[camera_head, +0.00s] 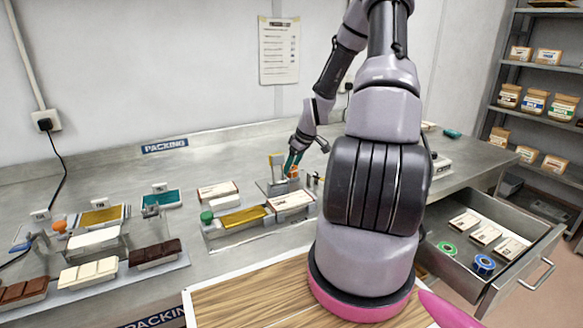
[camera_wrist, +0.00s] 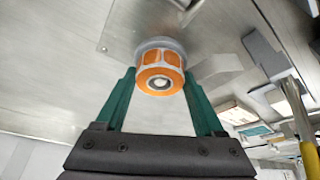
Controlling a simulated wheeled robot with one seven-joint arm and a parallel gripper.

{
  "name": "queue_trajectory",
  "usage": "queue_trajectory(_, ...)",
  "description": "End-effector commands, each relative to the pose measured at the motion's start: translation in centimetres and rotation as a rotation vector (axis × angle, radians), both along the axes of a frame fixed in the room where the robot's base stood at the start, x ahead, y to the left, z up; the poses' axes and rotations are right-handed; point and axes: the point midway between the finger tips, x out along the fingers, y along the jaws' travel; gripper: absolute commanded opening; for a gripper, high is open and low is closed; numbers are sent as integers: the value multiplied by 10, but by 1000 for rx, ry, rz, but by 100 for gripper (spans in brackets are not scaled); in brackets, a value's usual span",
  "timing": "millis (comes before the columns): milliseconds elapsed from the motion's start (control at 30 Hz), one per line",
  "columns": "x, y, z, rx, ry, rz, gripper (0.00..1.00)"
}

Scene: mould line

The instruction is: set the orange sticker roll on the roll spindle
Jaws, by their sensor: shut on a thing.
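The orange sticker roll (camera_wrist: 160,60) is between the two green fingers of my gripper (camera_wrist: 159,75) in the wrist view, with the jaws shut on it. A pale round pin end shows in its core, and a grey round flange (camera_wrist: 160,43) lies behind it, apparently the roll spindle. The roll looks to be around the pin, but I cannot tell whether it touches the flange. In the head view my gripper (camera_head: 292,161) points down at the back of the bench, with the orange roll (camera_head: 294,171) small and partly hidden at its tips.
Trays with chocolate bars and boxes (camera_head: 240,216) stand in front and to the left. The open drawer (camera_head: 440,262) at the right holds a green roll (camera_head: 447,249), a blue roll (camera_head: 484,264) and several boxes. A yellow post (camera_wrist: 309,150) stands near my gripper.

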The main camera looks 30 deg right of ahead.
Motion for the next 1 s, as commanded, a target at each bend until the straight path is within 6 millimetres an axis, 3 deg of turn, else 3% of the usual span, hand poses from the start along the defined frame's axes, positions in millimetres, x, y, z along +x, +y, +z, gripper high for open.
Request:
queue_trajectory(167,0,0,0,0,0,0,16)
queue_trajectory(200,0,0,0,0,0,0,86)
queue_trajectory(233,0,0,0,0,0,0,97)
queue_trajectory(267,0,0,0,0,0,0,100)
queue_trajectory(567,-1,-1,4,0,-1,-1,100)
queue_trajectory(1000,-26,-18,76,-3,-3,-4,100)
